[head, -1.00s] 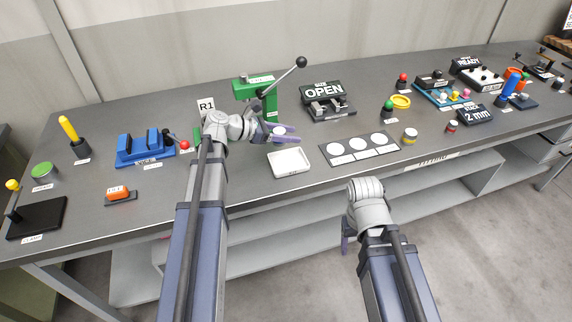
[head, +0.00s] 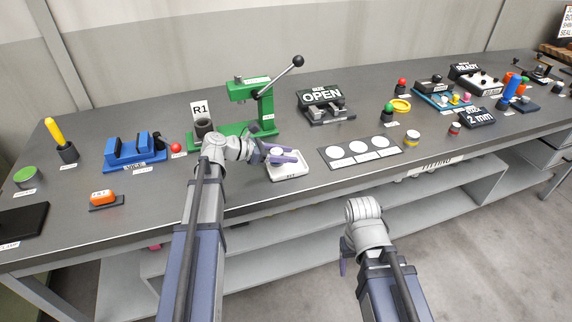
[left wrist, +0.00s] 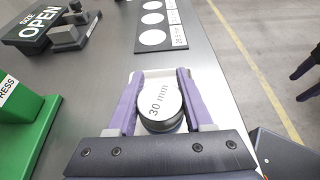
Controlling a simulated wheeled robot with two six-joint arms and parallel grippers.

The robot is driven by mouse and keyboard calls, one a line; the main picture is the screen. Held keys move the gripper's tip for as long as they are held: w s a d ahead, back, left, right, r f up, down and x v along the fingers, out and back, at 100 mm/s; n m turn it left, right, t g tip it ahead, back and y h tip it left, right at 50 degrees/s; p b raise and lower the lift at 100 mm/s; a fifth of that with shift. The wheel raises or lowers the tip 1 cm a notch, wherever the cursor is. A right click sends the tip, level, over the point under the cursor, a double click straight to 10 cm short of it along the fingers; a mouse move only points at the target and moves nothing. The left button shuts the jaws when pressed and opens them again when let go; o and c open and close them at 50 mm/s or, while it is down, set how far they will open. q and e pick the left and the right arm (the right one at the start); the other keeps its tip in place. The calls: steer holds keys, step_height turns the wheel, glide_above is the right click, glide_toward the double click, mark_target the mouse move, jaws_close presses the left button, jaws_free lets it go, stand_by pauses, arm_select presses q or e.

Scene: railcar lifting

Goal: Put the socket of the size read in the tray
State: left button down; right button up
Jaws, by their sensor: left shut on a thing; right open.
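My left gripper (head: 284,155) is shut on a round metal socket (left wrist: 160,105) marked "30 mm". It holds the socket over the small white tray (head: 289,177). The tray's white edge also shows behind the fingers in the left wrist view (left wrist: 208,84). I cannot tell whether the socket touches the tray floor. A black gauge with a sign (head: 322,97) reading "SIZE OPEN" stands behind, with its jaws in front. My right gripper (head: 343,257) hangs open in front of the bench, mostly hidden by its own wrist.
A black mat with white circles (head: 360,151) lies right of the tray. A green press (head: 258,105) stands behind my left gripper, beside an "R1" sign (head: 200,109). A blue vise (head: 135,150) is at left. A display (head: 478,117) reads "2 mm". The bench front edge is close.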

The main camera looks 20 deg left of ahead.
arm_select(q)
steer(key=shift+f+b, duration=0.7)
steer(key=shift+f, duration=0.5)
arm_select(e)
steer(key=shift+f, duration=1.2)
steer(key=shift+f, duration=0.1)
arm_select(q)
steer(key=shift+f, duration=0.2)
steer(key=shift+c, duration=1.5)
jaws_free()
steer(key=shift+r, duration=0.1)
steer(key=shift+r, duration=0.15)
steer(key=p+v, duration=0.4)
steer(key=v, duration=0.7)
steer(key=shift+s+a+r+p, duration=0.15)
steer(key=shift+s+a+p, duration=0.15)
steer(key=shift+a, duration=0.1)
arm_select(e)
steer(key=shift+r, duration=2.4)
